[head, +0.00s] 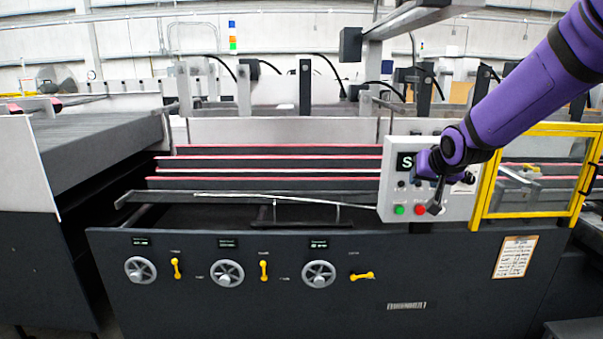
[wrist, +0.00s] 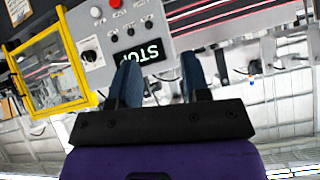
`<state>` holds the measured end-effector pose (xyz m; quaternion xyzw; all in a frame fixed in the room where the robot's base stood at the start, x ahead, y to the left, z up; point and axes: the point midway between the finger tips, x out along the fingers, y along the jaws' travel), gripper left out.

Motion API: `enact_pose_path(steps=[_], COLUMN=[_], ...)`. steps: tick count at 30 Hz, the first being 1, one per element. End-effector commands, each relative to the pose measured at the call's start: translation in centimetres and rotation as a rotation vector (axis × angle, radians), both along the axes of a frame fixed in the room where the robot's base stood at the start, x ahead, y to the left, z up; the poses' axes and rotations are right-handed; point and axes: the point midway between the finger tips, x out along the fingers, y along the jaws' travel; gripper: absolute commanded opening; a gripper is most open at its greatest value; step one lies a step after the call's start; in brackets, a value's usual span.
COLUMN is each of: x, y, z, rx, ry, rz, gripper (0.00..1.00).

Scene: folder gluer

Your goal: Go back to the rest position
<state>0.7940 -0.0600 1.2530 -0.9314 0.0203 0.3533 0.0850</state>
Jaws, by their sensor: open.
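My gripper (head: 436,207) is at the end of my purple arm, in front of the grey control box (head: 390,208) in the head view. In the wrist view, my gripper (wrist: 160,85) shows its two dark blue fingers apart with nothing between them. The control box (wrist: 112,75) is beyond the fingers there, upside down, with a STOP display (wrist: 142,53), a red button (wrist: 115,3) and several dark knobs. In the head view, the box's green button (head: 399,210) and red button (head: 420,210) show left of the gripper. My arm hides part of the box's face.
A yellow-framed guard (head: 478,190) stands right of the box. The machine's dark front panel (head: 230,315) carries several handwheels and yellow levers (head: 264,270). A grey conveyor (head: 90,145) lies at left. Overhead, a grey beam (head: 405,18) is near my arm.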

Motion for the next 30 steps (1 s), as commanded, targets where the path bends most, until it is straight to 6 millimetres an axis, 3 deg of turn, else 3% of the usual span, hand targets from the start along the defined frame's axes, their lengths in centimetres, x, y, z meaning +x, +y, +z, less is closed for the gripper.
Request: enact_pose_path(steps=[3, 13, 24, 30], x=[-4.0, -15.7, -29.2, -34.4], y=[-0.2, -0.8, -1.0, -0.9], z=[2.5, 6.5, 7.4, 6.7], rx=[-0.037, -0.107, -0.129, -0.123], ry=[0.037, 0.162, 0.301, 0.358], rz=[0.001, 0.015, 0.070, 0.107], gripper=[0.43, 0.43, 0.43, 0.43])
